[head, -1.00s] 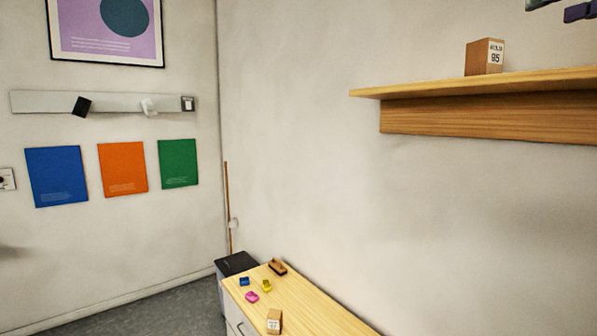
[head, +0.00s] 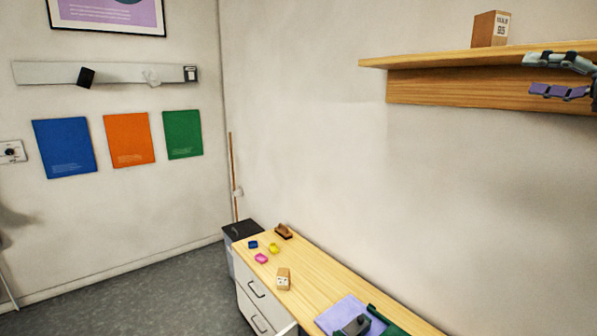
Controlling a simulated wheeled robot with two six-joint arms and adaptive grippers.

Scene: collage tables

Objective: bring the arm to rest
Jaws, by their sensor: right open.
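My right gripper (head: 532,74) comes in at the upper right edge in the head view. Its two fingers, one grey and one purple, are apart, with nothing between them. It is in front of the right part of the wooden wall shelf (head: 440,58). A brown box (head: 490,29) with a printed white label stands upright on that shelf, to the left of and above the gripper, apart from it. My left gripper is not in view.
A wooden-topped cabinet (head: 318,277) with drawers stands below. It holds small coloured items, a small labelled wooden block (head: 283,279), a brush-like item (head: 284,231) and a purple sheet (head: 342,311) with dark things on it. Open floor (head: 160,298) lies to the left.

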